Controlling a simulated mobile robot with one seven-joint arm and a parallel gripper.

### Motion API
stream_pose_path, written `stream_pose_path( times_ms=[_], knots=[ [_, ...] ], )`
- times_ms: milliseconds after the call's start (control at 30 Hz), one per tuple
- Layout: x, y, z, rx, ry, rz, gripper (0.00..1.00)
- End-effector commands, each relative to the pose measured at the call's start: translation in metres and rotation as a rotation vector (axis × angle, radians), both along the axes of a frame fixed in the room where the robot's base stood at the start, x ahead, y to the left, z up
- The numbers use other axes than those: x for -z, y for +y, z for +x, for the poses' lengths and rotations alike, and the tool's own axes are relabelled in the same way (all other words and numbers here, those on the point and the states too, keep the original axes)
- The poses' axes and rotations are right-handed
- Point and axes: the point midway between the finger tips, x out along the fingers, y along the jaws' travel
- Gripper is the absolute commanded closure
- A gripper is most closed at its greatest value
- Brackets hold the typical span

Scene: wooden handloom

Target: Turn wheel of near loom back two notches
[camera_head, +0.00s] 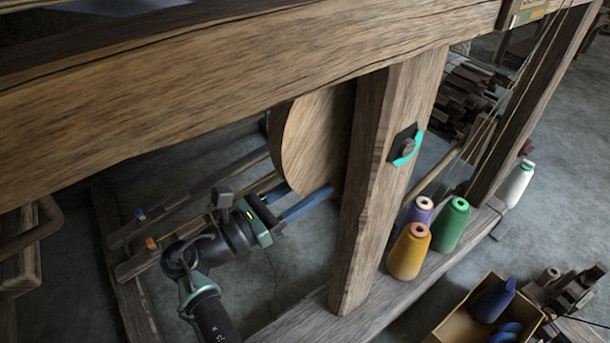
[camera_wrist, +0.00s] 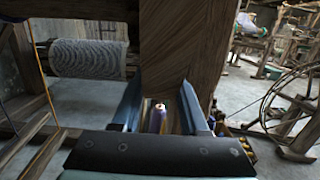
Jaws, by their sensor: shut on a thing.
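The wooden wheel (camera_head: 317,140) of the near loom is a pale brown disc, partly hidden behind the upright post and the top beam in the head view. My gripper (camera_head: 305,197) is at the lower edge of the wheel, with its blue fingers shut on the rim. In the wrist view, the wheel (camera_wrist: 185,45) fills the upper middle and its lower edge comes down between the fingertips of my gripper (camera_wrist: 160,88). The exact contact faces are hard to see. The near loom's post (camera_head: 370,190) and top beam (camera_head: 230,90) stand close to the wheel.
Purple, yellow (camera_head: 409,252) and green (camera_head: 452,225) thread cones stand on the lower beam right of the post. A cardboard box (camera_head: 450,325) is at lower right. A wound roll (camera_wrist: 88,58) and a spoked wheel (camera_wrist: 295,105) flank the wrist view.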

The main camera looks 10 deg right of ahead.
Motion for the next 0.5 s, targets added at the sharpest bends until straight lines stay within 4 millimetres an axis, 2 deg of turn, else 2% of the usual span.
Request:
stream_pose_path(
  times_ms=[367, 400, 500],
  knots=[
    [0.0032, -0.002, -0.0001, 0.001, -0.007, -0.023, 1.0],
    [0.0032, -0.0019, 0.0, 0.001, -0.007, -0.023, 0.54],
    [0.0031, -0.002, 0.0002, 0.0, -0.007, -0.023, 0.36]
  ],
)
